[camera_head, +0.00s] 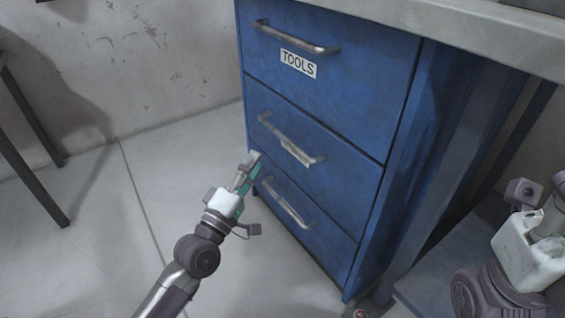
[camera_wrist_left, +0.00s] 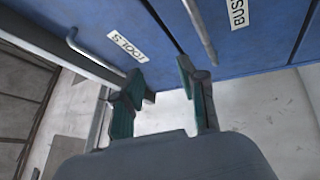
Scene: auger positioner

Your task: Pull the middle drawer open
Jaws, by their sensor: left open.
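A blue cabinet with three stacked drawers fills the middle of the head view. The middle drawer (camera_head: 325,165) is shut, and its metal bar handle (camera_head: 290,139) runs across its front over a white label. That handle also shows in the left wrist view (camera_wrist_left: 198,28). My left gripper (camera_head: 247,165) is open and empty, beside the cabinet's left front, below and left of the middle handle. In the left wrist view its two teal-padded fingers (camera_wrist_left: 160,88) are spread, and the handle is not between them. My right gripper (camera_head: 545,215) is partly cut off at the right edge.
The top drawer (camera_head: 340,75), labelled TOOLS, and the bottom drawer (camera_head: 310,210) are shut, with similar bar handles. A grey worktop (camera_head: 460,35) overhangs at upper right. The floor (camera_head: 90,235) left of the cabinet is clear; a dark table leg (camera_head: 35,150) stands far left.

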